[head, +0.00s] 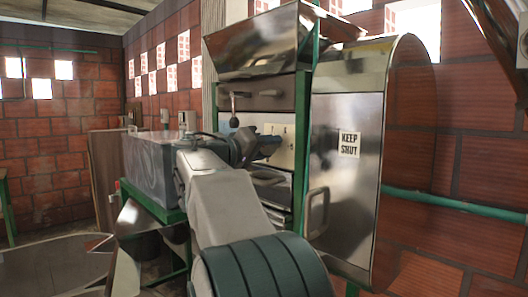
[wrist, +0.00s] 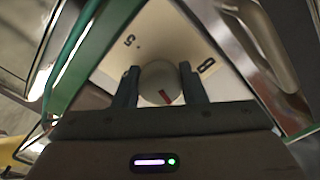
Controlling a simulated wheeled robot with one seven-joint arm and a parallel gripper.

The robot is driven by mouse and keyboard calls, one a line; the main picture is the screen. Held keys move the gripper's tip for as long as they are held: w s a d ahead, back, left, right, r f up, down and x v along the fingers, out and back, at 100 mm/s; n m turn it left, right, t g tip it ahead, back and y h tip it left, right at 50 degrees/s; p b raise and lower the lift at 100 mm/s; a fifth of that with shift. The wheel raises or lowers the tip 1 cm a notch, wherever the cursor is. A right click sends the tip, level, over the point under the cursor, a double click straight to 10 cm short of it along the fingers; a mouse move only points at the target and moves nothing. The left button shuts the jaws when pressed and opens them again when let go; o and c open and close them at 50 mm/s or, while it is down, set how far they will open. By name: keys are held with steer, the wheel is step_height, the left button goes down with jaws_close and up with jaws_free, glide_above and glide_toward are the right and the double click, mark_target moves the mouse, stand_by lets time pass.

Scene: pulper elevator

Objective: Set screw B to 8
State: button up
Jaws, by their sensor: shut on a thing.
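A round pale knob (wrist: 160,82) with a short red mark sits on a cream plate (wrist: 160,30) in the wrist view. I take it for screw B; no letter B is readable. The plate shows a 5 at upper left and what looks like an 8 at the right. The red mark is on the knob's lower part in the picture, toward my gripper's palm and pointing at neither number. My gripper (wrist: 159,84) is shut on the knob, one finger on each side. In the head view my gripper (head: 264,148) reaches the cream plate (head: 284,147) and hides the knob.
Green frame posts (head: 301,150) and a metal handle (wrist: 262,38) flank the plate closely. A black-knobbed lever (head: 234,121) is above left. A steel cover with a KEEP SHUT sign (head: 349,144) stands at right. A grey tank (head: 150,165) is at left.

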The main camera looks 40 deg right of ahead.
steer(key=shift+s+d+r+n, duration=0.1)
steer(key=shift+s+r+n, duration=0.1)
steer(key=shift+n, duration=0.8)
steer(key=o, duration=0.8)
steer(key=shift+o, duration=0.9)
steer(key=shift+d+f, duration=0.1)
steer(key=shift+d, duration=0.1)
steer(key=shift+w+a+f, duration=0.1)
steer(key=shift+a, duration=0.3)
steer(key=s+a+b, duration=0.1)
steer(key=a+b, duration=0.1)
steer(key=a, duration=1.1)
steer(key=shift+a+b, duration=0.15)
steer(key=shift+b, duration=0.2)
